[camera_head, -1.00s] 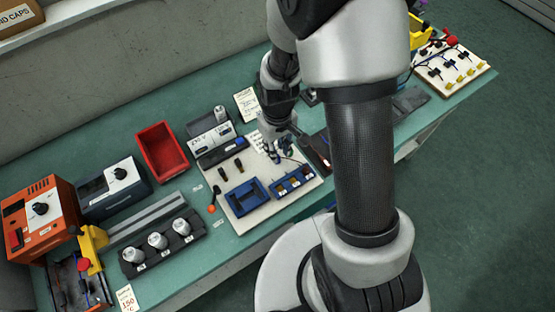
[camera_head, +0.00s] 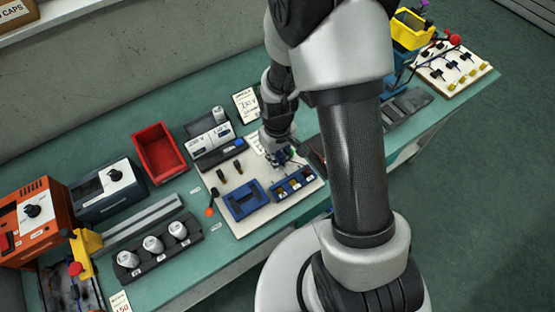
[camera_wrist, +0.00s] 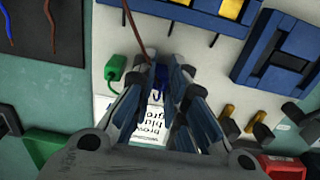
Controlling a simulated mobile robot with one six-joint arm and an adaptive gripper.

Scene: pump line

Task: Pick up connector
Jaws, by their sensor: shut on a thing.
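My gripper (camera_wrist: 166,92) is shut on the connector in the wrist view. Only a small dark-blue part of the connector (camera_wrist: 159,79) shows between the fingertips, with a thin brown cable running up from it; the fingers hide the rest. In the head view my gripper (camera_head: 281,157) is low over the white board (camera_head: 236,180), behind the blue holders. The connector is too small to make out there, and I cannot tell whether it touches the board.
A blue frame (camera_head: 244,200) and a blue holder with yellow parts (camera_head: 292,184) stand on the board. Two small pegs (camera_wrist: 261,132) and a green plug (camera_wrist: 114,73) are near my fingers. A red bin (camera_head: 160,152) stands to the left.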

